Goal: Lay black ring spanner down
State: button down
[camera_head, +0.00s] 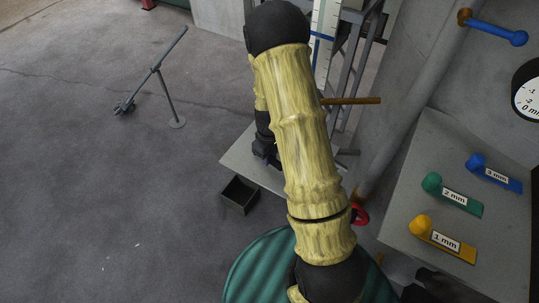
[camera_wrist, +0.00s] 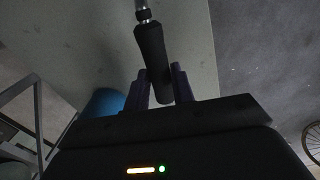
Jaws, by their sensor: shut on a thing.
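In the wrist view, my gripper (camera_wrist: 158,82) is shut on the black ring spanner (camera_wrist: 151,52). Its thick black handle sits between the two dark fingers. A short bright metal part shows at the handle's far end and runs out of the top of the frame, so no ring shows. Below the tool is a flat grey surface (camera_wrist: 190,35); I cannot tell whether the tool touches it. In the head view, my arm hides the spanner and most of my gripper, over a grey tabletop (camera_head: 237,160).
A small dark open box (camera_head: 239,194) stands by the grey tabletop's near side. A green ribbed round thing (camera_head: 250,270) is at the bottom. A sloped panel (camera_head: 410,190) with yellow, green and blue gauge tags is at right. A grey stand (camera_head: 165,95) is on the open floor at left.

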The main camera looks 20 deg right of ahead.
jog(key=shift+f, duration=0.2)
dwell(0.4)
jog(key=c, duration=0.8)
grip_release()
jog(key=shift+o, duration=0.2)
jog(key=shift+r+p, duration=1.1)
jog(key=shift+r, duration=0.45)
jog(key=shift+r+p, duration=2.25)
jog(key=shift+r, duration=0.75)
jog(key=shift+w, duration=0.1)
